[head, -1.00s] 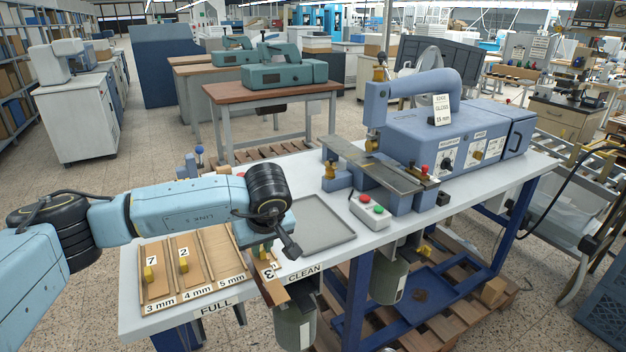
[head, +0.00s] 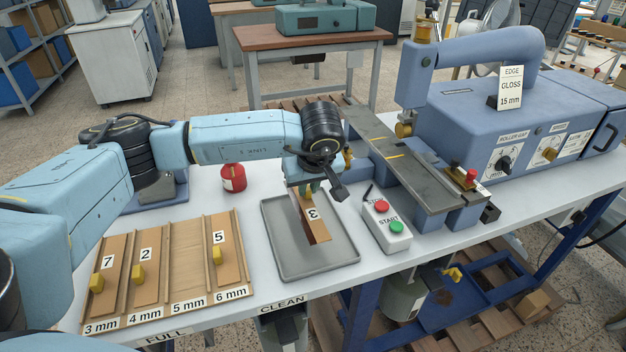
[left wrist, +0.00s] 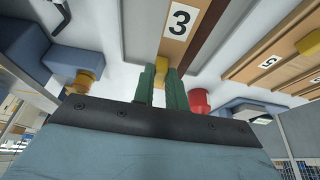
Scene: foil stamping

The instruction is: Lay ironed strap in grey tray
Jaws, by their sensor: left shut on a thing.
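A brown strap (head: 316,232) with a "3" label is held over the grey tray (head: 283,235) in the head view. Its yellow knob sits between the green fingers of my left gripper (head: 308,190), which is shut on it. The left wrist view also shows the strap (left wrist: 189,42), with the knob between the fingertips (left wrist: 160,82). The strap appears above the tray floor; whether its lower end touches the tray I cannot tell. My right gripper is not in view.
A slotted wooden rack (head: 190,245) holds straps 7, 2 and 5 left of the tray; its 5 mm slot is empty. A red container (head: 232,178) stands behind. The start/stop box (head: 387,224) and blue machine (head: 460,110) are to the right.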

